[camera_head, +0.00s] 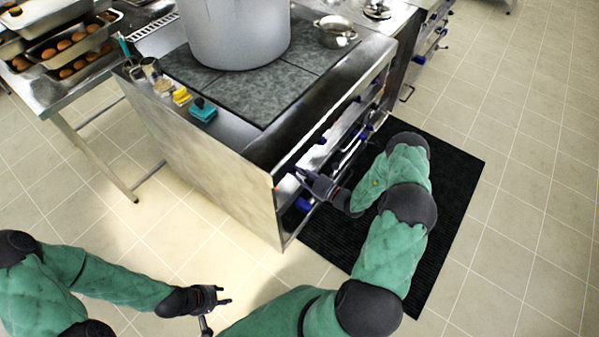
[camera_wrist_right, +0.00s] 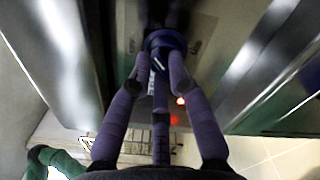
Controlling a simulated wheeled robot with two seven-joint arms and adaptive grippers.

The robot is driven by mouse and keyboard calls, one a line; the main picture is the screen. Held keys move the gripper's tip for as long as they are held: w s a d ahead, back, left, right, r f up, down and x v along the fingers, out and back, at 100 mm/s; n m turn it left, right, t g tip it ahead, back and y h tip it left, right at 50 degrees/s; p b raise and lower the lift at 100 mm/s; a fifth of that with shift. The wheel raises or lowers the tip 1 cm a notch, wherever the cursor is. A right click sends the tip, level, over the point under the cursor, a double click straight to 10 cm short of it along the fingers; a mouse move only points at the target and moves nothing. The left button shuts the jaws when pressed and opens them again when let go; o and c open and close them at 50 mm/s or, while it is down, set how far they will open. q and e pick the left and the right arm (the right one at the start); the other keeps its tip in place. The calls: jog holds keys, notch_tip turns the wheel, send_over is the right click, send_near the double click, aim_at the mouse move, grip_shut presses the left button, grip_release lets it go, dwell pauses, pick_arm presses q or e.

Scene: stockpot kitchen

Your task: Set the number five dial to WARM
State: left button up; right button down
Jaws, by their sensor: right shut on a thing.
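My right gripper (camera_head: 307,179) reaches the front panel of the stove near its near-left corner. In the right wrist view, its fingers (camera_wrist_right: 160,85) are closed around a dark blue dial (camera_wrist_right: 165,42) with a white mark on its face. The dial's lettering is too blurred to read, and I cannot tell its number or setting. A red light (camera_wrist_right: 181,101) glows on the panel beside the fingers. My left gripper (camera_head: 222,295) is over the floor at the lower left, away from the stove, with its fingers apart and empty.
The stove top (camera_head: 260,95) holds a large pot (camera_head: 235,35). Other blue knobs and a long handle (camera_head: 350,140) line the stove front. A black mat (camera_head: 455,180) lies on the floor there. A metal table with trays of eggs (camera_head: 70,42) stands at the upper left.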

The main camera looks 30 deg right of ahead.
jog(key=shift+m, duration=0.6)
jog(key=c, duration=1.2)
grip_release()
jog(key=shift+o, duration=0.2)
jog(key=v, duration=1.2)
jog(key=shift+f, duration=0.1)
